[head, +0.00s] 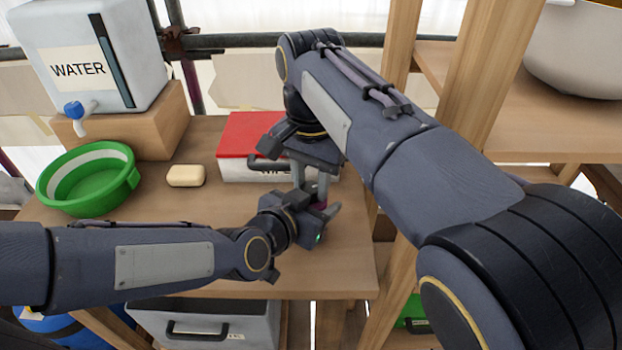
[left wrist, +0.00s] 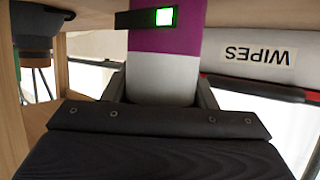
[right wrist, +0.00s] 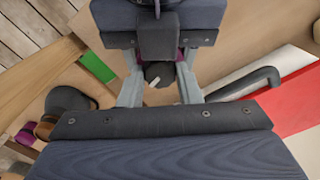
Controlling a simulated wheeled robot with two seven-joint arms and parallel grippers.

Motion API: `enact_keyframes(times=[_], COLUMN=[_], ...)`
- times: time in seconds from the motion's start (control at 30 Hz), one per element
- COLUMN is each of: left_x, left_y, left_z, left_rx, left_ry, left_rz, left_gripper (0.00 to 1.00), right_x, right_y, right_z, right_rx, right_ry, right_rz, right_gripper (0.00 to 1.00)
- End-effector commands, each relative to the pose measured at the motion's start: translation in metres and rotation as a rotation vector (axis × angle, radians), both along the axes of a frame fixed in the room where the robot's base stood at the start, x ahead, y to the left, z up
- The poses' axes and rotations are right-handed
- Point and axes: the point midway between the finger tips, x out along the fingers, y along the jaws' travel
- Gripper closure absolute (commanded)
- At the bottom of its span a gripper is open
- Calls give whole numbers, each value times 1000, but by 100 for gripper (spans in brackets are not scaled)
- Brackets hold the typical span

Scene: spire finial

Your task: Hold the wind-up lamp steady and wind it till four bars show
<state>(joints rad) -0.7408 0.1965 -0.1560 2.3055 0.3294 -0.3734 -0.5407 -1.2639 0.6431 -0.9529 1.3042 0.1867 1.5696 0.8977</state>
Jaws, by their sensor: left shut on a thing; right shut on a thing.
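The wind-up lamp (head: 319,206) is mostly hidden by my grippers in the head view. In the left wrist view its body (left wrist: 165,75) is a grey and purple cylinder, with a dark strip (left wrist: 145,18) bearing one lit green bar. My left gripper (head: 318,216) is shut around the body from the side. My right gripper (head: 311,182) reaches down from above. In the right wrist view its fingers (right wrist: 160,88) are shut on a dark part on top of the lamp, apparently the crank knob (right wrist: 158,73), with a small white mark. The rest of the crank is hidden.
A red-lidded wipes box (head: 240,140) stands just behind the grippers. A soap bar (head: 186,176), a green basin (head: 88,180) and a water container (head: 90,60) on a wooden block are at left. Wooden shelf posts (head: 490,75) rise at right. The front bench top is bare.

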Motion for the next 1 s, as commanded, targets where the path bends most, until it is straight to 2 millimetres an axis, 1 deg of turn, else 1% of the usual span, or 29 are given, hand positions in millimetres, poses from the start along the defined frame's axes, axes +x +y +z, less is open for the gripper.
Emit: enact_keyframes(times=[0.6,0.8,1.0], left_x=[0,0,0], left_y=[0,0,0], left_z=[0,0,0], left_rx=[0,0,0], left_ry=[0,0,0], left_rz=[0,0,0], left_gripper=[75,75,75], right_x=[0,0,0], right_y=[0,0,0], right_z=[0,0,0], right_rx=[2,2,1], right_ry=[1,0,1], right_rz=[-398,-472,-500], right_gripper=[92,92,92])
